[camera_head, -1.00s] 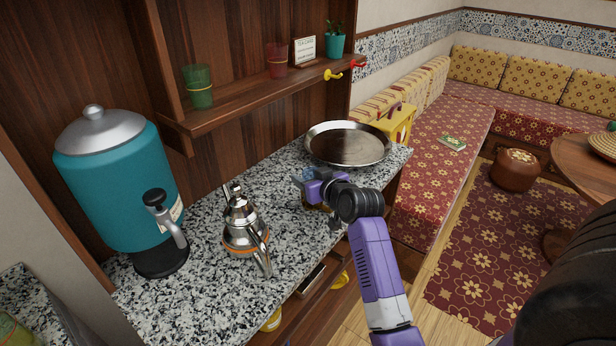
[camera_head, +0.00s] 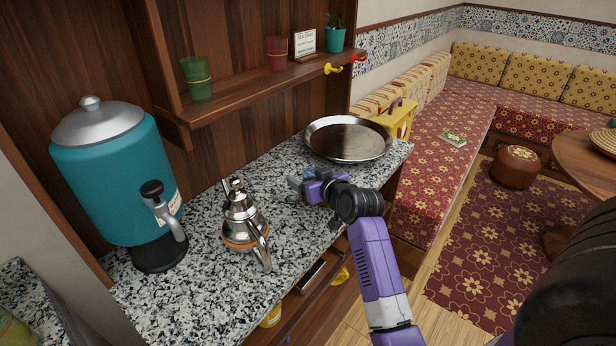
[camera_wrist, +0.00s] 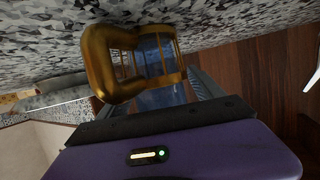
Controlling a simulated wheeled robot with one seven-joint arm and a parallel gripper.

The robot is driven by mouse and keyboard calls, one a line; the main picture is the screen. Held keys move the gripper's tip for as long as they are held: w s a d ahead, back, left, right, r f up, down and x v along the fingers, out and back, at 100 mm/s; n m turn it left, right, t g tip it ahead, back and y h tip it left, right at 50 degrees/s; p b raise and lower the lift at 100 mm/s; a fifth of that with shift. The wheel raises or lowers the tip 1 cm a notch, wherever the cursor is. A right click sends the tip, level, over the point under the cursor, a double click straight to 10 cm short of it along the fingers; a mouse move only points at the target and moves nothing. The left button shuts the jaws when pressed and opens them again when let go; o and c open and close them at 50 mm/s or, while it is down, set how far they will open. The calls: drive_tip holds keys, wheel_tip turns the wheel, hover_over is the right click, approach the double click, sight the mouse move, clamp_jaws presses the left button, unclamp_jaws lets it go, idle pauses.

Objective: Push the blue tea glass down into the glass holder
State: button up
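The blue tea glass (camera_wrist: 160,97) shows in the wrist view, with part of it inside the gold glass holder (camera_wrist: 98,62). The holder has a thick looped handle on the left of the glass and thin bars around it. My gripper (camera_wrist: 155,80) has one finger close to the right of the glass; the other is mostly hidden by the handle. I cannot tell whether the fingers touch the glass. In the head view my gripper (camera_head: 304,181) is low over the granite counter (camera_head: 203,210), and something blue shows beside it. The holder is not clearly visible there.
A round metal tray (camera_head: 347,139) lies at the counter's far end. A silver teapot (camera_head: 241,214) and a teal dispenser (camera_head: 112,175) stand to the left. Above, a wooden shelf (camera_head: 240,98) carries a green glass (camera_head: 196,80) and a red glass (camera_head: 277,54).

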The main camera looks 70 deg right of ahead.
drive_tip(key=shift+v, duration=3.85)
drive_tip(key=shift+s, duration=0.1)
